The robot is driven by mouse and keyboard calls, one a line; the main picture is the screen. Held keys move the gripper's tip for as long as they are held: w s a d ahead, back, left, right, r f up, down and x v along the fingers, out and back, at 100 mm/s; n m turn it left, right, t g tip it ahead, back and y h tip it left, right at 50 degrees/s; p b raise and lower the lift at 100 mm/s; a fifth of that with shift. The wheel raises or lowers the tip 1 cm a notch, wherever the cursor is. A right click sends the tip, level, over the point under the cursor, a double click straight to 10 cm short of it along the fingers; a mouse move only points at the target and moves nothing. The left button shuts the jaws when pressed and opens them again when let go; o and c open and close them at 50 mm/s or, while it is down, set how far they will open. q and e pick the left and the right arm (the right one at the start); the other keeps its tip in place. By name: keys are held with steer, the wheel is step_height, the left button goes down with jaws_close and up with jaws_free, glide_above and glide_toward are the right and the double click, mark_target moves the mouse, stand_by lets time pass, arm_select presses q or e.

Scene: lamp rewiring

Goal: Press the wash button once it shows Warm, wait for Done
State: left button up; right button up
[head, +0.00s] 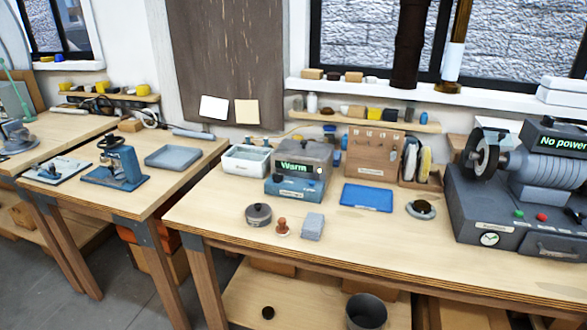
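The wash unit (298,184) is a small grey-and-blue box on the middle workbench, and its display (297,169) reads "Warm" in green letters. The wash button is too small to tell apart on the unit's front. An open white tub (246,160) stands against the unit's left side. Neither of my grippers shows in the head view.
A blue tray (367,197) lies right of the unit. A dark round tin (258,214), a small reddish-brown knob-like piece (283,227) and a grey block (312,227) stand in front. A large grey machine (500,205) reading "No power" stands at right. The bench's front strip is clear.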

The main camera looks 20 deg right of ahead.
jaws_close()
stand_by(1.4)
